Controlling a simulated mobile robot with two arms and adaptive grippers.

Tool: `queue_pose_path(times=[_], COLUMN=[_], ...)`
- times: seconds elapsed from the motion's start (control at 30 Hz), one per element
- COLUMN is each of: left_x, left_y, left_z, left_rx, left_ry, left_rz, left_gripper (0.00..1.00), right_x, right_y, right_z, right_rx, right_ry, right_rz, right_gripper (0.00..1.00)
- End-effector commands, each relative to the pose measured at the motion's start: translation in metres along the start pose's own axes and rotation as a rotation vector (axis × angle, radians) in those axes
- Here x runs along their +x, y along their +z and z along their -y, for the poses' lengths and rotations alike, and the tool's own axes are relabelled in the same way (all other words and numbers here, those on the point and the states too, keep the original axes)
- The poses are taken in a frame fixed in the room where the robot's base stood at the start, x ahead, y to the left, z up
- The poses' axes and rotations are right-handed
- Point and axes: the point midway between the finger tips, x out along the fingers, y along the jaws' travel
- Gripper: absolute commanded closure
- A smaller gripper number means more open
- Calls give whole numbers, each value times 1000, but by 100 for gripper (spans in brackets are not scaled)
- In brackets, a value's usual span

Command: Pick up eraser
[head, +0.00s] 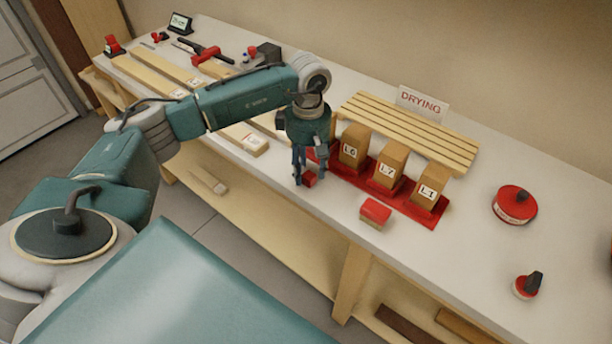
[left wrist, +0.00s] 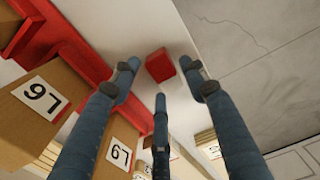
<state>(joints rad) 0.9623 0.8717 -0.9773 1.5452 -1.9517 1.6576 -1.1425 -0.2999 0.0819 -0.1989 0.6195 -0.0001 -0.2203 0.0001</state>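A small red block (head: 310,179) shows by the fingertips of my left gripper (head: 307,174), close to the bench's front edge, partly hidden by the fingers. In the left wrist view a red block (left wrist: 160,66) shows between the spread blue fingers (left wrist: 162,85), with no clear contact. The left gripper is open and empty, pointing down. A second red-topped block with a pale base (head: 375,213) lies on the bench to the right, in front of the red tray. I cannot tell for sure which is the eraser. My right gripper is not in view.
A slatted drying rack (head: 410,130) is behind. A red round tin (head: 515,204) stands at right. Boards and tools lie at left.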

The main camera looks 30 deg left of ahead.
Motion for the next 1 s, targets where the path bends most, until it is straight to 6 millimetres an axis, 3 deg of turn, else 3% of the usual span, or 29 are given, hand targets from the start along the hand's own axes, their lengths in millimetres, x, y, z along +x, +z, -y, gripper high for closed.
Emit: queue_pose_path(times=[0.03, 0.17, 0.47, 0.63, 0.77, 1.0], left_x=[0, 0, -2, -14, -34, -102], left_y=[0, 0, 0, 0, 0, 0], left_z=[0, 0, 0, -1, -2, -3], left_rx=[0, 0, 0, 0, -1, 0], left_ry=[0, 0, 1, 4, 6, 10], left_rz=[0, 0, 0, 0, -1, 0], left_gripper=[71, 94, 94, 94, 94, 94], right_x=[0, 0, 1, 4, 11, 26], right_y=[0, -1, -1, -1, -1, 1], right_z=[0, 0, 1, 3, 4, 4], right_rx=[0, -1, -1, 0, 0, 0], right_ry=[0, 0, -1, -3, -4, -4], right_rz=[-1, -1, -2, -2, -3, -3], right_gripper=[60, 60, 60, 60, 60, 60])
